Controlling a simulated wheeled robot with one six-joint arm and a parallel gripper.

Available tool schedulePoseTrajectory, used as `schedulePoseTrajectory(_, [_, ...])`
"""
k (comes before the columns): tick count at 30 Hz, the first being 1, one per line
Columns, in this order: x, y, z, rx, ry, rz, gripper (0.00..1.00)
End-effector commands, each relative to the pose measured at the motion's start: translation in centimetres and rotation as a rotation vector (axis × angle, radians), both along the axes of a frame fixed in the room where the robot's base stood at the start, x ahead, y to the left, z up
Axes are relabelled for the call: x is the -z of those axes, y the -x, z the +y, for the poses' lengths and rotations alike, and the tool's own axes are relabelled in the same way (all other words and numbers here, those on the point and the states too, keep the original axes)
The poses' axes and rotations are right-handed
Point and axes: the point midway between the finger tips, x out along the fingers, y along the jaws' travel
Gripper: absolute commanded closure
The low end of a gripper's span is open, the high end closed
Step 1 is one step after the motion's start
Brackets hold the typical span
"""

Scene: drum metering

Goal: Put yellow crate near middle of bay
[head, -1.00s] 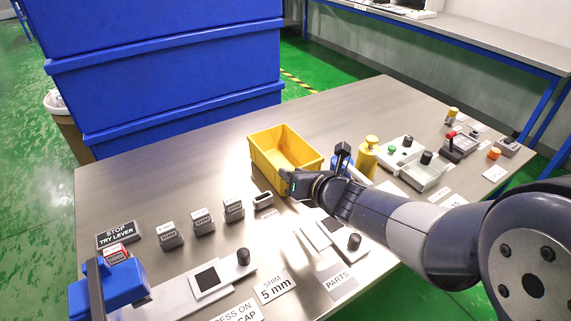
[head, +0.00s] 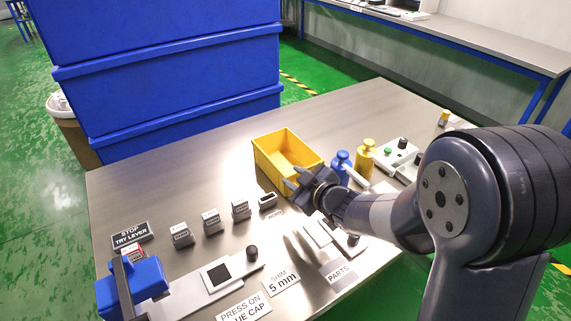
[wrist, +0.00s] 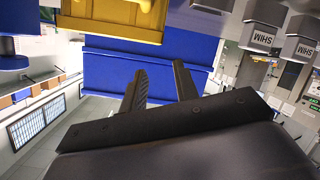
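The yellow crate (head: 262,164) stands upright on the steel table near its middle, and it looks empty. My gripper (head: 291,180) is at the crate's near right side, in front of it in the head view. Its two fingers stand apart with nothing between them. In the wrist view my gripper (wrist: 160,82) also shows spread fingers, and part of the yellow crate (wrist: 115,18) shows at the top, off to one side of the fingers. I cannot tell whether a finger touches the crate. No area marked as a bay can be made out.
A blue bottle (head: 340,165) and a yellow bottle (head: 365,158) stand right of the crate. Several small grey blocks (head: 212,222) line up at front left, near a blue lever device (head: 135,285). Blue bins (head: 170,80) rise behind. The table left of the crate is clear.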

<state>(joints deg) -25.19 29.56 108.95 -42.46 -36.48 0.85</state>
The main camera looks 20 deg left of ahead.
Motion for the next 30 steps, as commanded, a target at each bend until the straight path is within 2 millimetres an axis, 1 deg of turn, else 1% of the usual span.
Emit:
schedulePoseTrajectory(1, [-0.1, -0.2, -0.1, 0.032, -0.059, 0.066, 0.71])
schedulePoseTrajectory(4, [0.0, -0.5, -0.2, 0.088, -0.169, 0.188, 0.71])
schedulePoseTrajectory(6, [0.0, -0.6, -0.2, 0.118, -0.228, 0.251, 0.71])
schedulePoseTrajectory(10, [0.2, -0.8, -0.3, 0.150, -0.291, 0.321, 0.71])
schedulePoseTrajectory(14, [0.5, -1.5, 0.5, 0.156, -0.307, 0.339, 0.71])
schedulePoseTrajectory(21, [1.6, -3.6, 3.0, 0.156, -0.305, 0.337, 0.71])
schedulePoseTrajectory(30, [2.1, -5.0, 4.5, 0.155, -0.305, 0.336, 0.71])
